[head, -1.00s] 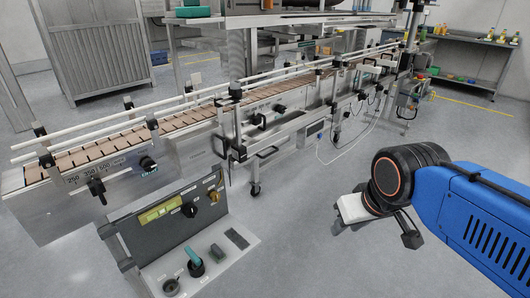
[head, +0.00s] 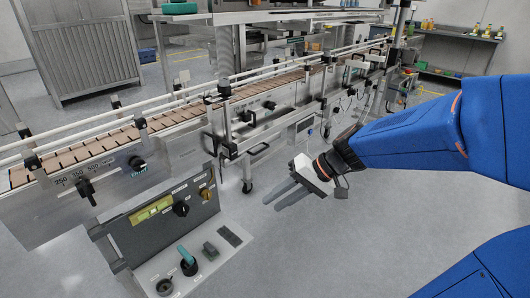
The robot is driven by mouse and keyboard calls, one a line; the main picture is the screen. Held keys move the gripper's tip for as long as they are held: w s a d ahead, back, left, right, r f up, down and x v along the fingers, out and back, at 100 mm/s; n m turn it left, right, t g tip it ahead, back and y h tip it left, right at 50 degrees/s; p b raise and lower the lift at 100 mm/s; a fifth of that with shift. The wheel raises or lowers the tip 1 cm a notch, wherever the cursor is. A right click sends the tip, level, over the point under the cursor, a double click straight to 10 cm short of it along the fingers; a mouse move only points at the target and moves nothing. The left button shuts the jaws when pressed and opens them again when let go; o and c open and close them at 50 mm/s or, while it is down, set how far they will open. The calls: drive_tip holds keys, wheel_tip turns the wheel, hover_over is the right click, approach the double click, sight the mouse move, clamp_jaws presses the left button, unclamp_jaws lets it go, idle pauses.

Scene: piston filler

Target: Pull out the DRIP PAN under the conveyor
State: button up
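The conveyor (head: 95,148), with a brown slatted belt and white guide rails, runs from the left foreground to the back right. I cannot clearly single out the drip pan; the space under the conveyor is partly hidden by its steel side panels and the control panel. My gripper (head: 274,204) is in front of the conveyor's middle, over the grey floor and apart from the machine. Its two grey fingers point to the lower left, with a gap between them and nothing held.
A control panel (head: 165,215) with knobs and a display stands in the left foreground. A castor (head: 247,186) and steel legs stand below the conveyor's middle. A shelf with bottles (head: 470,48) is at the back right. The floor right of the control panel is clear.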

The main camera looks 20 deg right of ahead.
drive_tip(key=w+m+t+y, duration=0.2)
drive_tip(key=w, duration=0.6)
drive_tip(key=m+t+h, duration=0.2)
drive_tip(key=m+t, duration=0.5)
drive_tip(key=t, duration=0.1)
approach(263, 150)
drive_tip(key=x, duration=0.8)
drive_tip(key=shift+w+a+f, duration=0.15)
drive_tip(key=shift+w+a, duration=0.05)
drive_tip(key=shift+w, duration=0.05)
clamp_jaws()
